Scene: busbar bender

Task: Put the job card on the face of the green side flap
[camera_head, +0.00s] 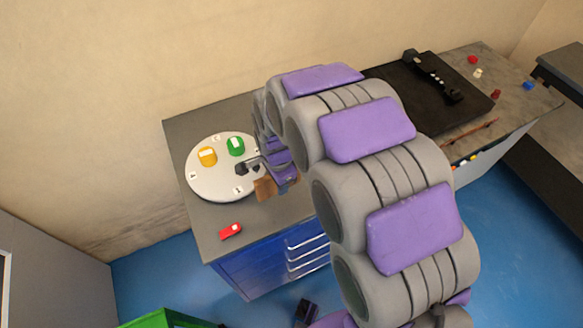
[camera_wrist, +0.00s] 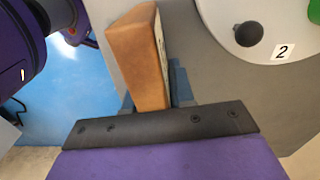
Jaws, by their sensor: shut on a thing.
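My gripper (camera_head: 275,184) is above the front edge of the grey bench, at the lower right rim of a white disc. In the wrist view my gripper (camera_wrist: 150,98) is shut on an orange-brown block (camera_wrist: 138,62) with a pale, marked side face. The block also shows in the head view (camera_head: 265,189). I cannot tell whether it is the job card; no other card is clear. A green edge (camera_head: 158,319) shows at the bottom left of the head view, mostly cut off. It may be the green side flap, and its face is not clearly visible.
The white disc (camera_head: 208,181) bears yellow (camera_head: 207,156), green (camera_head: 236,146) and black knobs with number labels. A red object (camera_head: 231,231) lies near the bench (camera_head: 185,125) corner. A blue drawer cabinet (camera_head: 262,268) stands below. A black machine (camera_head: 420,95) is at the right.

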